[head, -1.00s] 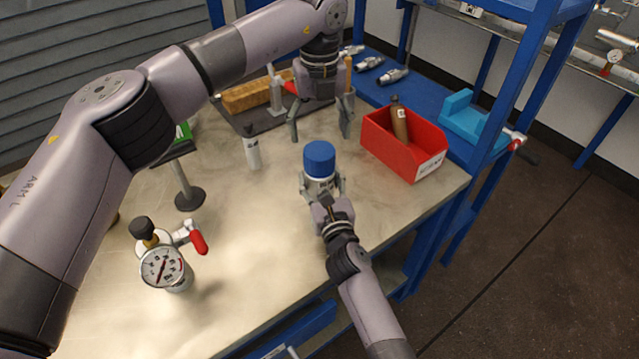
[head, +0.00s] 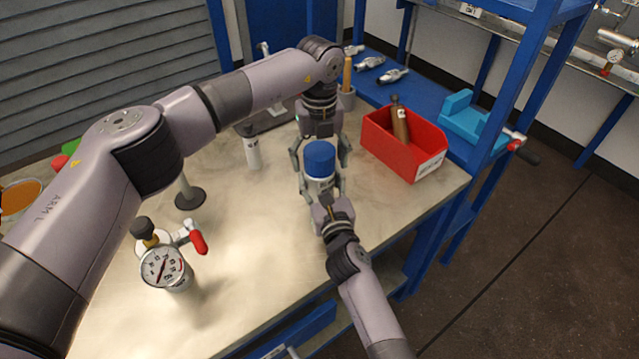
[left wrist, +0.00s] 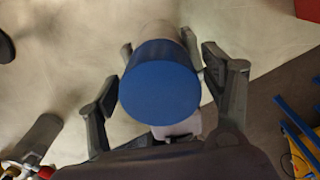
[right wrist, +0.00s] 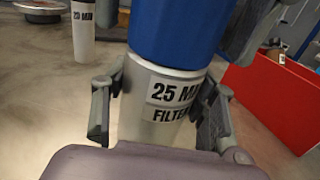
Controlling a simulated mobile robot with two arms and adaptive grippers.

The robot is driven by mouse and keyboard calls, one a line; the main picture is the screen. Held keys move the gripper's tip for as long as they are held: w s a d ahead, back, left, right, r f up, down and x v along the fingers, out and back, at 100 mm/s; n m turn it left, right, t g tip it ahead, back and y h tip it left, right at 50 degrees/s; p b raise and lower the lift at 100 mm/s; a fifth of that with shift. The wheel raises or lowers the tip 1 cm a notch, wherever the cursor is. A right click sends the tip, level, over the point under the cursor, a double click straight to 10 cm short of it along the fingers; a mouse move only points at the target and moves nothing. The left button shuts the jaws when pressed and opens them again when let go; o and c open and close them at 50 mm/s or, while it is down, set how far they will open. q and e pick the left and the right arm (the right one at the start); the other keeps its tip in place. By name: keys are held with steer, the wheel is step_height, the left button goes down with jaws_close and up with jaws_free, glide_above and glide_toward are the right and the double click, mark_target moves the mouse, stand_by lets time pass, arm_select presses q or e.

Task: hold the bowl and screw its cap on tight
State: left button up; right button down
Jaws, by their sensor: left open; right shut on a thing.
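The bowl (head: 318,186) is a pale cylinder with a label, upright above the bench; in the right wrist view its label (right wrist: 172,95) reads "25 MI… FILTER". The blue cap (head: 319,157) sits on top of it; I cannot tell how tight. My right gripper (head: 322,190) is shut on the bowl from the near side. My left gripper (head: 320,150) is open, with its fingers on either side of the cap. In the left wrist view the cap's round top (left wrist: 160,93) lies between the spread fingers, with gaps visible.
A red bin (head: 403,145) with a brown bottle (head: 400,122) stands to the right. A pressure gauge (head: 163,268) stands at the front left and a white labelled cylinder (head: 252,150) behind. The bench (head: 250,225) between is clear.

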arm_select(q)
steer(key=shift+c, duration=0.2)
steer(key=c, duration=1.2)
steer(key=m, duration=0.5)
steer(key=shift+m, duration=0.3)
steer(key=shift+c, duration=0.2)
steer(key=m, duration=0.8)
steer(key=shift+m, duration=0.3)
steer(key=m, duration=0.3)
steer(key=shift+m, duration=0.3)
steer(key=o, duration=1.4)
steer(key=shift+c, duration=0.2)
